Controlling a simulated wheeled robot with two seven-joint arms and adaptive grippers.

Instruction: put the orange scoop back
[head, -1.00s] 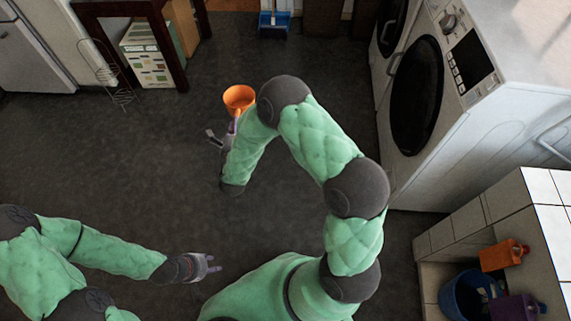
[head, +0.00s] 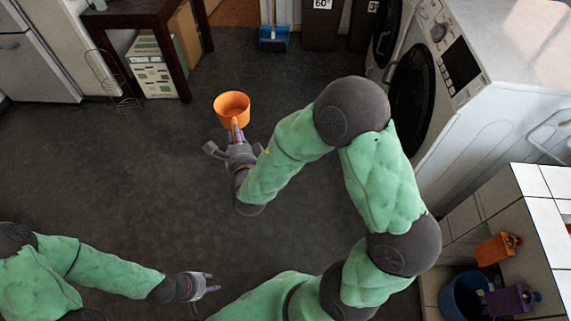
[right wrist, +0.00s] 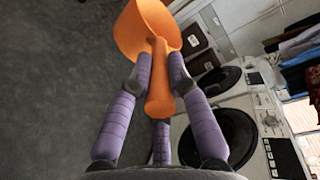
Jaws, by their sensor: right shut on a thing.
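The orange scoop (head: 231,104) is held in the air over the dark floor, its round cup facing up in the head view. My right gripper (head: 237,133) is shut on its handle. In the right wrist view the scoop's cup (right wrist: 140,32) lies beyond the fingertips, and its handle (right wrist: 159,85) runs back between the purple fingers of my right gripper (right wrist: 158,72). My left gripper (head: 208,282) is at the lower left in the head view, empty, with its fingers apart, far from the scoop.
White washing machines (head: 470,90) stand at the right. A tiled counter (head: 520,225) at lower right has a shelf with an orange bottle (head: 496,249), a blue bucket (head: 462,297) and a purple bottle (head: 511,299). A dark table (head: 135,20) and blue dustpan (head: 273,40) are at the back. The middle floor is clear.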

